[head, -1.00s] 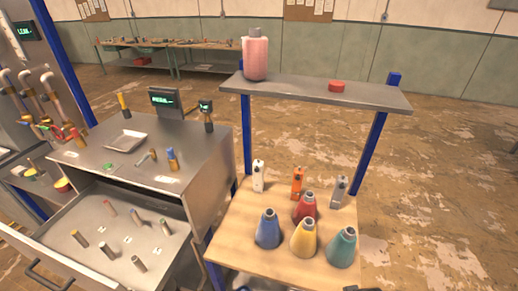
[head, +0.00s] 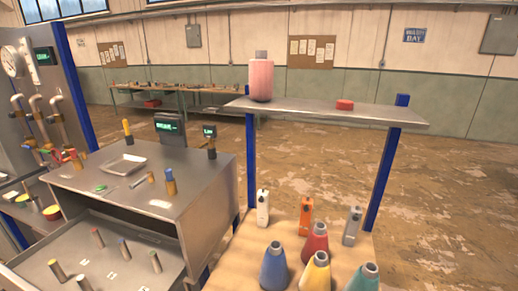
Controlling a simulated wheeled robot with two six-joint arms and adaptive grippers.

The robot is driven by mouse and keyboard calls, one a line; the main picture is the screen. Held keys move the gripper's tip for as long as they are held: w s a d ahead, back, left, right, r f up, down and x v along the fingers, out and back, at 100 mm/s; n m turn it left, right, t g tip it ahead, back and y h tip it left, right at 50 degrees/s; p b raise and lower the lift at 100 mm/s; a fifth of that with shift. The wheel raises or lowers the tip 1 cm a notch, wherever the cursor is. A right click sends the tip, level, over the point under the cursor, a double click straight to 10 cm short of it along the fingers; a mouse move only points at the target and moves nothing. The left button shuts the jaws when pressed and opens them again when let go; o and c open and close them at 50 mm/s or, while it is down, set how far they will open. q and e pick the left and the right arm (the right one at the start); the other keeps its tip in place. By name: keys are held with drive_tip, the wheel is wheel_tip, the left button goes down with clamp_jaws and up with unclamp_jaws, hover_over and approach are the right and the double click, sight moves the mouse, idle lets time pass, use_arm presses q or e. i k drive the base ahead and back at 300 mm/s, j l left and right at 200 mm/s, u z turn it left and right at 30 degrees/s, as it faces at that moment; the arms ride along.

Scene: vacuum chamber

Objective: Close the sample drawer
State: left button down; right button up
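The sample drawer (head: 115,258) is pulled out from the metal cabinet (head: 195,210) at the lower left, with a dark gap above its back. It holds several small cylinders with coloured caps, some standing and some leaning, and small white labels. Its front and handle are cut off by the lower picture edge. Neither of my grippers shows in the head view.
The cabinet top carries a metal tray (head: 124,164), small displays and tools. To the right, a wooden table (head: 240,262) holds several coloured cone-shaped bottles under a grey shelf (head: 300,108) with a pink bottle (head: 261,80). Open floor lies beyond.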

sight(95, 251)
drive_tip(key=u, duration=1.9)
